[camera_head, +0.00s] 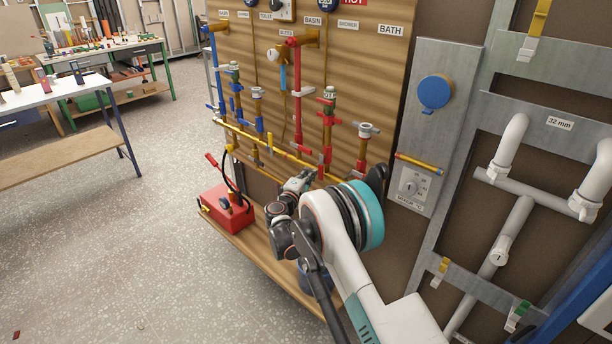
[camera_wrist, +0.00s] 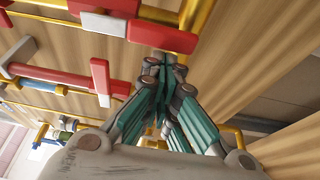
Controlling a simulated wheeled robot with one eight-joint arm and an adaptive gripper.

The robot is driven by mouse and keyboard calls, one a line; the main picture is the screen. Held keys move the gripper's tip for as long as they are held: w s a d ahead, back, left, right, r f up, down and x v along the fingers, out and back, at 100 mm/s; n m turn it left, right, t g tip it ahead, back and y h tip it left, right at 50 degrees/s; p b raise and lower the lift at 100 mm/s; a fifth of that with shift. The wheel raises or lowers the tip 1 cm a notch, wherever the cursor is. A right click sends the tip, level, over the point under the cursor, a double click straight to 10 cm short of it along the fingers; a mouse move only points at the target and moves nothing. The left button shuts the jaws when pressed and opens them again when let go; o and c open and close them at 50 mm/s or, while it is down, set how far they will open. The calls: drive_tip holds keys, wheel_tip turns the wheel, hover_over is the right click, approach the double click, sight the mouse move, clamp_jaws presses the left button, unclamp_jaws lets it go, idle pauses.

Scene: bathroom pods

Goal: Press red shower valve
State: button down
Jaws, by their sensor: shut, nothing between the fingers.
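A plumbing board carries a red pipe (camera_head: 297,75) and red-collared fittings on brass pipes. One fitting with a grey-green top (camera_head: 329,95) stands roughly below the "SHOWER" label (camera_head: 348,25); another with a pale top (camera_head: 367,130) stands to its right. I cannot tell for certain which is the red shower valve. My gripper (camera_head: 305,176) is low in front of the board, by the lower red fittings. In the wrist view my gripper (camera_wrist: 164,66) is shut and empty, its fingertips close to a red pipe piece (camera_wrist: 165,38). A red tee (camera_wrist: 100,80) is to its left. Contact is unclear.
Yellow pipes (camera_head: 262,143) run across the board. A red box pump (camera_head: 226,210) with a lever sits on the wooden base left of my gripper. A grey panel with a blue disc (camera_head: 435,92) stands right. The floor at left is open, with workbenches behind.

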drive_tip(key=shift+s+d+f+n, duration=0.2)
drive_tip(key=shift+d+n, duration=0.1)
drive_tip(key=shift+n, duration=0.3)
idle(0.3)
drive_tip(key=s+d+n+g, duration=0.1)
drive_tip(key=n, duration=0.1)
drive_tip(key=s+d+n, duration=0.1)
drive_tip(key=n, duration=0.1)
drive_tip(key=d+n+g+p, duration=0.1)
drive_tip(key=shift+s+d+n+g, duration=0.25)
drive_tip(key=shift+s+n+g, duration=0.05)
drive_tip(key=shift+s+n, duration=0.1)
drive_tip(key=shift+s+d+r+n+g+h+p, duration=0.15)
drive_tip(key=shift+s+d+r+n+g+p, duration=0.15)
drive_tip(key=shift+n, duration=0.2)
drive_tip(key=shift+s+d+r+n+g+h+p, duration=0.1)
drive_tip(key=shift+s+d+n+g+h, duration=0.1)
drive_tip(key=shift+d+n, duration=0.25)
drive_tip(key=r+n, duration=0.1)
drive_tip(key=s+d+n+g+h, duration=0.1)
drive_tip(key=n, duration=0.1)
drive_tip(key=shift+s+d+r+n+p, duration=0.2)
drive_tip(key=shift+d+r+n+p, duration=0.1)
drive_tip(key=shift+r+p, duration=0.1)
drive_tip(key=shift+w+a+r, duration=0.1)
drive_tip(key=shift+a, duration=0.05)
drive_tip(key=shift+w+a+r, duration=0.25)
drive_tip(key=shift+w+a, duration=0.15)
drive_tip(key=shift+a, duration=0.05)
